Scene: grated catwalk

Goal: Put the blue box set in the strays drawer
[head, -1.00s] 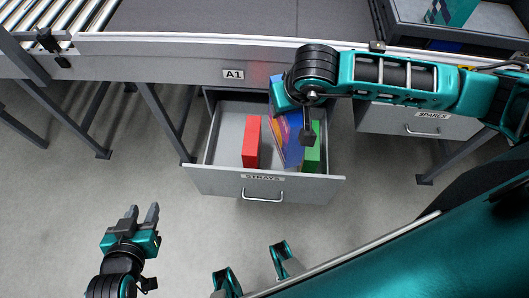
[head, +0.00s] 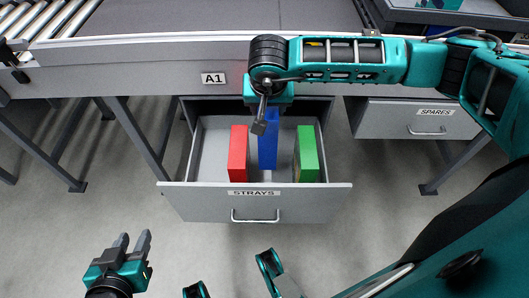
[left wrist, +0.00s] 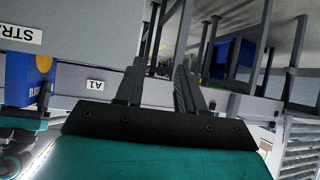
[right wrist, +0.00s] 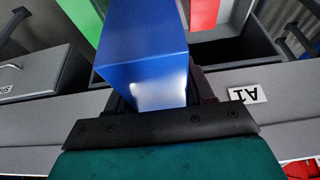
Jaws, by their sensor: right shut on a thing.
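The blue box set (head: 268,150) stands upright between a red box and a green box over the open strays drawer (head: 255,204). It also fills the middle of the right wrist view (right wrist: 145,60). My right gripper (head: 262,118) is shut on its upper end; I cannot tell whether its lower end touches the drawer floor. My left gripper (head: 133,244) is empty and open, low at the left, away from the drawer; its two separated fingers show in the left wrist view (left wrist: 157,85).
The red box (head: 238,153) stands at the drawer's left and the green box (head: 306,155) at its right. The conveyor's grey edge with the A1 label (head: 213,79) runs behind. A shut spares drawer (head: 420,120) is at the right. Open floor lies in front.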

